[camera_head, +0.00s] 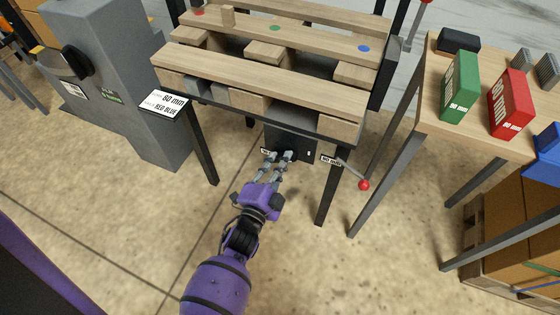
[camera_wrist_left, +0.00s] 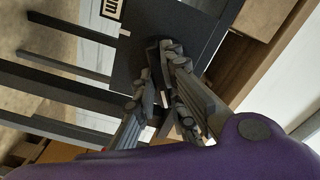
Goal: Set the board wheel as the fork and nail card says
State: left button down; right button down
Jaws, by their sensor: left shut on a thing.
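My left gripper (camera_head: 278,154) is at a dark box (camera_head: 303,141) under the front of the wooden rack. Its fingers are closed on a small dark part, which looks like the board wheel; they hide most of it. In the left wrist view the fingers (camera_wrist_left: 168,92) meet around this dark part (camera_wrist_left: 154,58) in front of the dark box. The white card (camera_head: 163,103) at the rack's left front corner reads "80 mm" and "RED BLUE". A small white label sits just left of the fingers, too small to read. My right gripper is not in view.
The wooden rack (camera_head: 240,73) carries red, green and blue dots. A red-knobbed lever (camera_head: 363,185) and an "mm" label (camera_head: 331,160) are right of the box. A grey machine (camera_head: 125,50) stands left. A side table holds green (camera_head: 460,88) and red (camera_head: 510,103) boxes.

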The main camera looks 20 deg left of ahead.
pick_arm(q)
jog(key=shift+f+m+b, duration=0.1)
jog(key=shift+m+b, duration=0.75)
jog(key=shift+m, duration=3.25)
jog(key=c, duration=1.8)
grip_release()
jog(key=s, duration=0.7)
jog(key=shift+s, duration=0.3)
